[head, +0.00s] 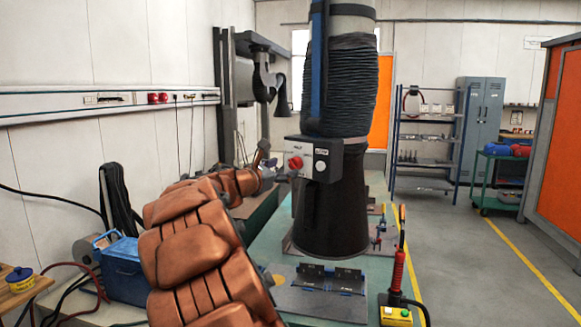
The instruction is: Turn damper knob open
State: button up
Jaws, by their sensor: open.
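A dark control box (335,160) is mounted on a large fume extraction hood (335,210) at the centre of the head view. The box carries a red knob (296,162) on its left face and a pale round knob (320,166) to the right of it. I cannot tell for sure which is the damper knob, and labels are too small to read. My copper-coloured arm reaches in from the lower left. My gripper (273,170) is open, just left of the box near the red knob. No contact shows, and its fingers are small and partly unclear.
Below the hood is a green-topped table (262,248) with a grey fixture plate (318,300). A red-handled torch (398,270) stands at its right front. A blue box (120,262) sits left of my arm. Floor is free to the right, past the yellow line.

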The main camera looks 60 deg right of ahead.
aim_at(291, 166)
jog(key=shift+d+p, duration=0.3)
jog(key=shift+d, duration=1.85)
jog(key=shift+f, duration=0.1)
jog(key=c, duration=1.1)
